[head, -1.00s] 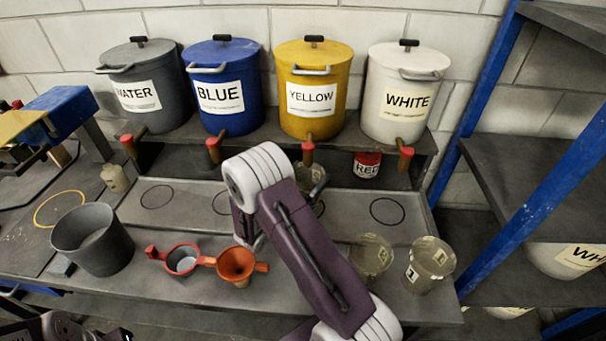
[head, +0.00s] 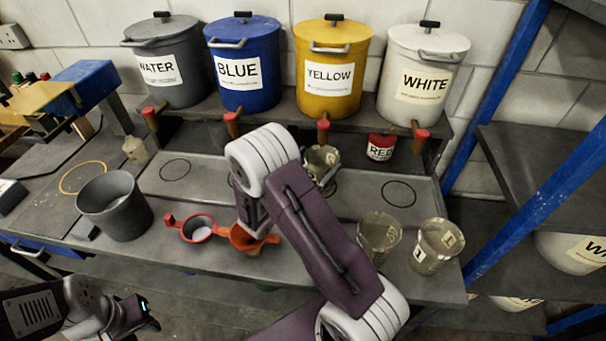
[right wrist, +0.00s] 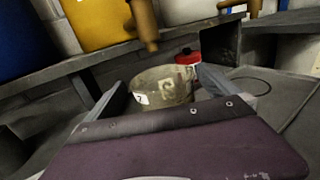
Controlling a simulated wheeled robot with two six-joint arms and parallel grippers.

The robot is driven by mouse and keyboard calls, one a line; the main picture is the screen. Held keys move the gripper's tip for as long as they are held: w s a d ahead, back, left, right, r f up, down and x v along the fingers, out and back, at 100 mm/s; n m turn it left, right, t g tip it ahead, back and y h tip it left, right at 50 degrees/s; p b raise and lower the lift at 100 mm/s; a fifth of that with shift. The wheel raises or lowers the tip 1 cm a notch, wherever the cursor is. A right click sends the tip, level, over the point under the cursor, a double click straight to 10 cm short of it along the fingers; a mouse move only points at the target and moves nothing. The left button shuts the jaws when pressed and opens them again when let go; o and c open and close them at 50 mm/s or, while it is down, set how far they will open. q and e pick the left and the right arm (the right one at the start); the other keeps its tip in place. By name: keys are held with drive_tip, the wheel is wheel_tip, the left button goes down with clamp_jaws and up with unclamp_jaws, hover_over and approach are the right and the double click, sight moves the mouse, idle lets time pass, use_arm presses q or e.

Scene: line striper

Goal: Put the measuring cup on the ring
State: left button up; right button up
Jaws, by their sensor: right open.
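A clear measuring cup (head: 320,157) stands below the yellow bucket's tap, partly hidden by my right arm. In the right wrist view the cup (right wrist: 163,90), with a small white number label, is between the open fingers of my right gripper (right wrist: 162,82); I cannot tell whether they touch it. In the head view most of that gripper is hidden behind my arm. A black ring (head: 399,194) on the tray is empty; another black ring (head: 175,169) at the left is empty too. A yellow ring (head: 83,178) lies on the left bench. My left gripper (head: 138,314) is low at the left.
Two more clear cups (head: 379,237) (head: 438,245) stand at the front right. A grey bucket (head: 115,207), a red-handled cup (head: 198,228) and an orange funnel (head: 247,240) are at the front left. Taps, such as the white bucket's (head: 421,140), overhang the tray. A blue post (head: 540,200) rises at the right.

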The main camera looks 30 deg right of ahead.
drive_tip(key=v, duration=0.9)
drive_tip(key=shift+a+b, duration=0.2)
drive_tip(key=shift+b, duration=0.2)
drive_tip(key=shift+r, duration=0.1)
